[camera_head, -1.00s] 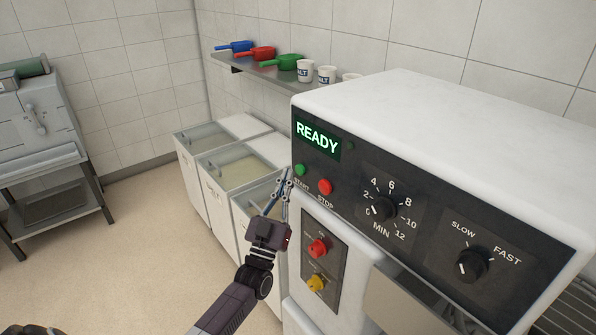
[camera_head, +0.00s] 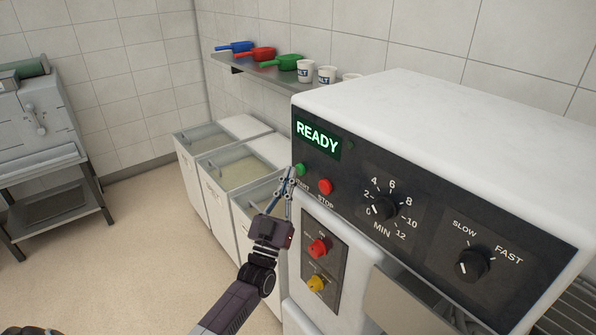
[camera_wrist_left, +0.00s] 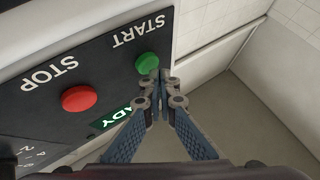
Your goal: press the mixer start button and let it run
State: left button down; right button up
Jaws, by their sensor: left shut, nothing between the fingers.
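The mixer (camera_head: 440,120) is a white machine with a dark control panel, at the right of the head view. Its display (camera_head: 317,137) reads READY in green. The green START button (camera_head: 299,169) is at the panel's left end, and the red STOP button (camera_head: 325,187) is right of it. My left gripper (camera_head: 291,172) is shut and empty, its fingertips right by the START button. In the left wrist view the fingertips (camera_wrist_left: 160,80) lie just below the green button (camera_wrist_left: 147,64) and overlap its edge. I cannot tell whether they touch. My right gripper is not in view.
The timer dial (camera_head: 383,208) points near 0 and the speed dial (camera_head: 471,264) points toward SLOW. A lower panel has a red knob (camera_head: 318,249) and a yellow knob (camera_head: 317,283). White bins (camera_head: 213,190) stand behind my arm. A shelf (camera_head: 280,82) holds scoops and cups.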

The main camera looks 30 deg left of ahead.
pick_arm(q)
jog(key=shift+w+d, duration=0.15)
jog(key=shift+w, duration=0.3)
dwell(0.4)
jog(key=shift+s, duration=0.1)
jog(key=shift+s+a, duration=0.3)
jog(key=shift+s, duration=0.45)
jog(key=s, duration=0.1)
jog(key=s+a+p, duration=0.1)
jog(key=s, duration=0.1)
jog(key=s+a+p, duration=0.1)
jog(key=shift+s, duration=0.3)
jog(key=shift+f, duration=0.1)
dwell(0.7)
